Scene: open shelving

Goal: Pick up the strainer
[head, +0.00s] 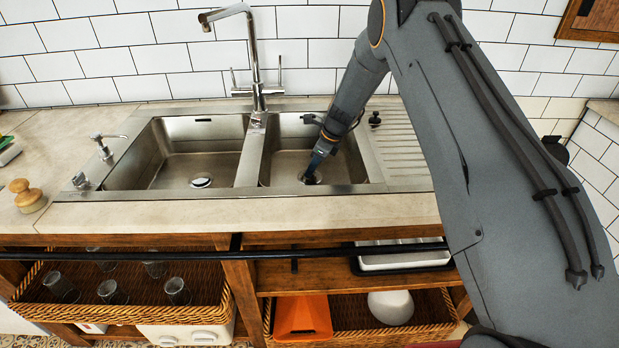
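My gripper (313,170) points down into the right sink basin (285,160), with its tip at the dark round drain piece (308,180) on the basin floor. This piece looks like a strainer, but it is small and partly covered by my fingers. I cannot tell whether the fingers touch it or are closed on it. A second round drain piece (201,182), silver with a dark centre, sits on the floor of the left basin (175,165), apart from my gripper.
A tall faucet (254,60) stands behind the divider, left of my arm. A small black knob (374,119) is right of the right basin. A soap dispenser (103,147) and wooden brush (27,195) are at left. Wicker baskets (130,310) sit below the counter.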

